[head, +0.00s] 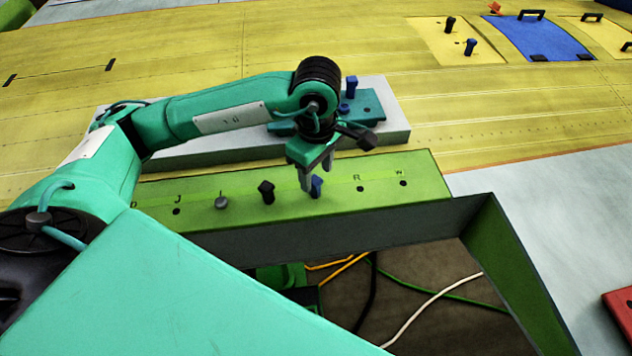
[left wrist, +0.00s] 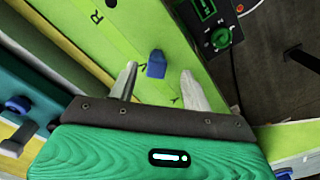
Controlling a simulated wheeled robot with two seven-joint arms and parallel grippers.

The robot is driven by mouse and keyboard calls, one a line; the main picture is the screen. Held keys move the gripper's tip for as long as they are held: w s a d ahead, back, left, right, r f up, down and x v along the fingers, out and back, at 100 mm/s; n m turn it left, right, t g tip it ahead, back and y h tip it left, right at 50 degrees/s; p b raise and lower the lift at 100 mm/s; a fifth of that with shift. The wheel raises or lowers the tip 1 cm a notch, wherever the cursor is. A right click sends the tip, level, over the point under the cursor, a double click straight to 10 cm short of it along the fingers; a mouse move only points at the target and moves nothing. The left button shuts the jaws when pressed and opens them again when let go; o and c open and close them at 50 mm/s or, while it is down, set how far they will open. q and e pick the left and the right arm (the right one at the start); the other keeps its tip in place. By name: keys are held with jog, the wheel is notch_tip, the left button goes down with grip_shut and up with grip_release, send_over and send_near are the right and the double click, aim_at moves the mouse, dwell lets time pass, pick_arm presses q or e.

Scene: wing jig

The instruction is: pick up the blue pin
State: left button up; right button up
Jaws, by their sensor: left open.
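A blue pin (head: 317,186) stands in the green strip (head: 425,172), between a black pin (head: 267,192) and the hole marked R. My left gripper (head: 316,174) is over it, pointing down, with its two grey fingers apart. In the left wrist view the blue pin (left wrist: 156,64) shows between the open fingertips (left wrist: 159,70), with a gap on each side. How deep the fingers reach around it is hard to tell. My right gripper is in neither view.
A grey knob (head: 221,202) and the black pin stand left on the same strip. Behind is a grey block (head: 397,125) with a teal fixture (head: 372,103) and another blue pin (head: 351,86). Cables (head: 440,295) lie on the floor below.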

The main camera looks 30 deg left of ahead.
aim_at(315, 179)
pick_arm(q)
jog(key=shift+f, duration=0.3)
jog(key=shift+a+f+p, duration=0.15)
jog(key=shift+f+p, duration=0.2)
jog(key=shift+p, duration=0.15)
jog(key=f+p, duration=0.1)
jog(key=f, duration=0.1)
jog(key=f+p, duration=0.1)
jog(key=f, duration=0.1)
jog(key=shift+w+a, duration=0.2)
jog(key=shift+f, duration=0.3)
jog(key=shift+c, duration=0.2)
grip_shut()
